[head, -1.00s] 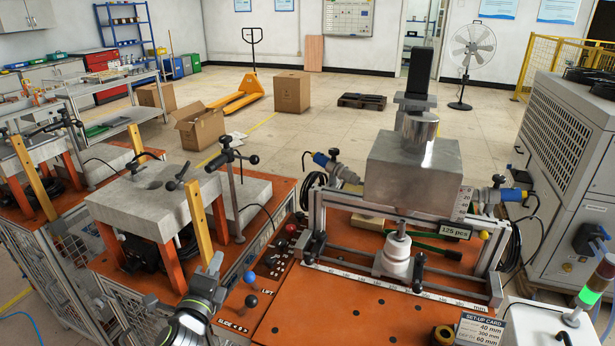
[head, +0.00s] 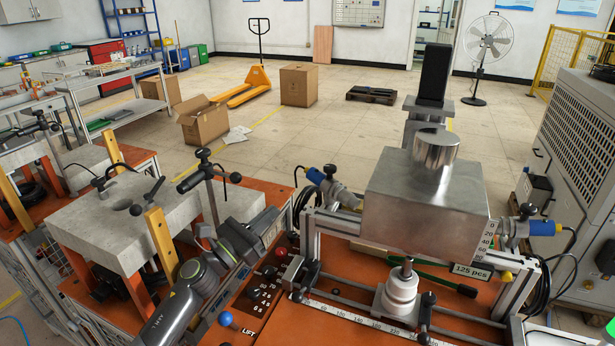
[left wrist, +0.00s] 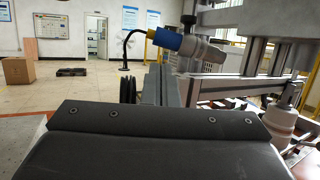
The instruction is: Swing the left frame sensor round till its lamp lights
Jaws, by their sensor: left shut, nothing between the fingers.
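The left frame sensor (head: 334,186) has a grey body and a blue rear end with a cable, at the top of the left post of the metal frame (head: 350,222). In the left wrist view the sensor (left wrist: 190,44) is ahead, above the dark gripper housing, tilted down to the right. No lit lamp shows on it. My left gripper (head: 266,228) is shut and empty, below and left of the sensor and apart from it. Its fingertips are hard to make out. My right gripper is not in view.
The right frame sensor (head: 522,228) is on the other post. A big metal block (head: 425,205) stands between the posts. A clamp rod with black knobs (head: 207,172) and a grey slab (head: 90,215) are left of my left arm. A cable coil (head: 302,205) hangs beside the left post.

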